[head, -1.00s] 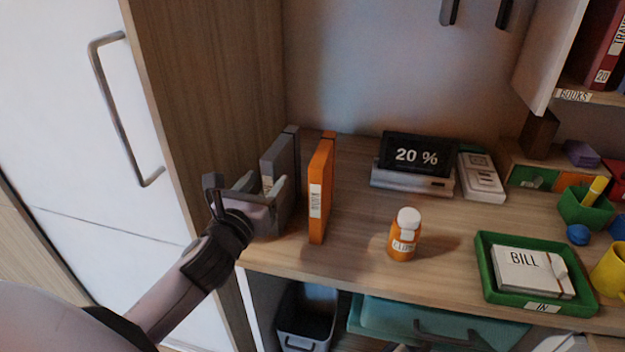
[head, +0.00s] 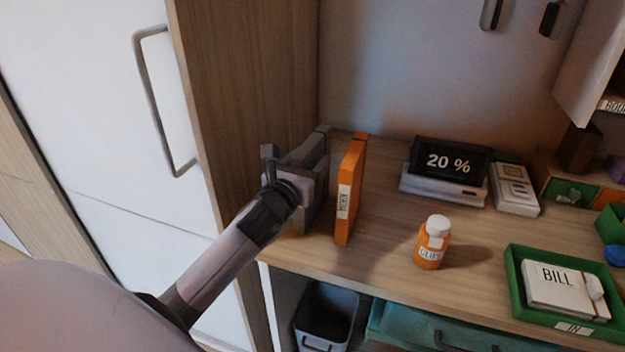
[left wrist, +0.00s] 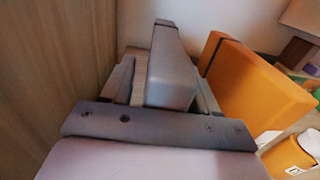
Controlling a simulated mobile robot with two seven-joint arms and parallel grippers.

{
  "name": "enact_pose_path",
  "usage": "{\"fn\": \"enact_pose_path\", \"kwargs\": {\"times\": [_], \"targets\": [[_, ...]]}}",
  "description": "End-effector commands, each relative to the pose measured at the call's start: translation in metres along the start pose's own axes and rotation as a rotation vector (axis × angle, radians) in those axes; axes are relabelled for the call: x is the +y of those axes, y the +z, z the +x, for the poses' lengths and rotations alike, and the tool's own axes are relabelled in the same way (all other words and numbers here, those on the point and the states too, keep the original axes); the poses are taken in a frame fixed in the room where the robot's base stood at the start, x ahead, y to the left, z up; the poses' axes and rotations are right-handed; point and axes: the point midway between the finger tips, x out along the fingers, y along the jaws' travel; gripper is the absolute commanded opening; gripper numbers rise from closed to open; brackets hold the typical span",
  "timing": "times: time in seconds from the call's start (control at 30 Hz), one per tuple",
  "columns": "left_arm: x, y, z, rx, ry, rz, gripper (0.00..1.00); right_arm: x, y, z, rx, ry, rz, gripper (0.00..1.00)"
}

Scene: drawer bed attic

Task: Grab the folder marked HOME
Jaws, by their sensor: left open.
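A grey folder (head: 315,208) stands upright at the left end of the desk. Its label is hidden behind my gripper in the head view. My left gripper (head: 303,166) is open around the grey folder; in the left wrist view the folder (left wrist: 172,78) stands between the two fingers. An orange folder (head: 350,192) stands upright just right of it, apart from the gripper. It has a white spine label whose small text I cannot read for sure. It also shows in the left wrist view (left wrist: 255,85). My right gripper is out of view.
A wooden cabinet side (head: 245,100) rises close on the left. An orange pill bottle (head: 431,243), a display reading 20 % (head: 448,163) and a green tray (head: 515,285) stand to the right. Desk between the orange folder and bottle is clear.

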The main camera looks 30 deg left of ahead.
Motion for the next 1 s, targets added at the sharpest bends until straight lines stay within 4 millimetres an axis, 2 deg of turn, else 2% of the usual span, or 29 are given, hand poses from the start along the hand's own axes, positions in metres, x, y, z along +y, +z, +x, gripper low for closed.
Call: {"fn": "enact_pose_path", "kwargs": {"times": [0.07,0.17,0.2,0.27,0.67,0.87,1.0], "targets": [[0.0,0.0,0.0,0.0,0.0,0.0,0.6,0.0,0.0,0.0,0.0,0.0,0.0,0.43],[0.0,0.0,0.0,0.0,0.0,0.0,0.3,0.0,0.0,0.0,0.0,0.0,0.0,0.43],[0.0,0.0,0.0,0.0,0.0,0.0,0.17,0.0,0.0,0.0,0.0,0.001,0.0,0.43],[0.0,0.0,0.0,0.0,0.0,0.0,0.0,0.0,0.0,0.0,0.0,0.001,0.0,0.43],[0.0,0.006,0.0,-0.004,-0.002,0.001,0.0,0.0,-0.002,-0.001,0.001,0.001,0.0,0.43],[0.0,0.031,0.0,-0.007,-0.001,0.003,0.0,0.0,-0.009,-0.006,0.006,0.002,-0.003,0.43],[0.0,0.065,0.0,-0.011,-0.002,0.006,0.0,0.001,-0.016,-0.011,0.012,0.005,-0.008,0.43]]}}
